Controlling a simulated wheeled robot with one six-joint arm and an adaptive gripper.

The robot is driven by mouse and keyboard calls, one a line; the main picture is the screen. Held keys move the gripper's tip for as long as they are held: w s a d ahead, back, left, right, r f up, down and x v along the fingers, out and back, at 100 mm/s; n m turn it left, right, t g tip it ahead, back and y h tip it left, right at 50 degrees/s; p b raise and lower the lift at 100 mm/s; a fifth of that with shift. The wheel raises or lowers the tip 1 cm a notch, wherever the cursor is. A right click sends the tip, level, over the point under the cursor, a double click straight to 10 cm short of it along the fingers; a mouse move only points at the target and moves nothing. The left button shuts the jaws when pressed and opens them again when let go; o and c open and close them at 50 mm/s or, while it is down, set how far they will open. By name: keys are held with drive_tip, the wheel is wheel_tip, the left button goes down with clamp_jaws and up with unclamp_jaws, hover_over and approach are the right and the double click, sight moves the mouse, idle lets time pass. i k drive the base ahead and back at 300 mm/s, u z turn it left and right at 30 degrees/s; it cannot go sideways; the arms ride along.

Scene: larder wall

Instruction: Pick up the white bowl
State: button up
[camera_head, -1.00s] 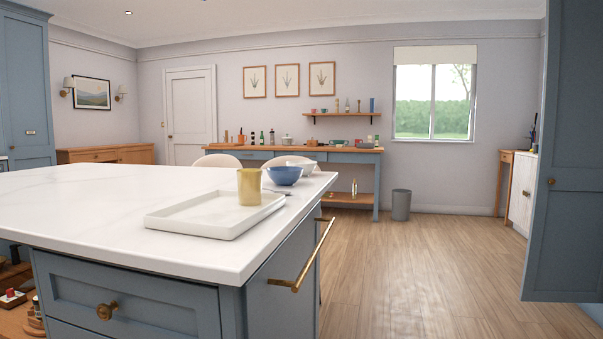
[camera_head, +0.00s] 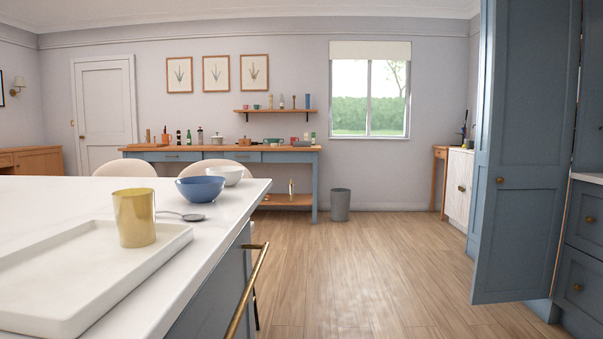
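The white bowl (camera_head: 231,174) stands upright near the far right end of the white island counter (camera_head: 100,200). It is partly hidden behind a blue bowl (camera_head: 201,188), which stands nearer to me. I cannot tell whether the two bowls touch. My gripper is not in view.
A spoon (camera_head: 186,216), a yellow cup (camera_head: 134,217) and a white tray (camera_head: 95,275) are on the counter nearer to me. Brass handles (camera_head: 247,292) stick out from its right side. Wooden floor (camera_head: 390,260) is clear to the right, up to an open blue door (camera_head: 518,160).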

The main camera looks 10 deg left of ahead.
sight(232, 175)
drive_tip(key=z, duration=0.2)
drive_tip(key=i, duration=0.95)
drive_tip(key=u, duration=0.75)
drive_tip(key=i, duration=0.8)
drive_tip(key=u, duration=0.85)
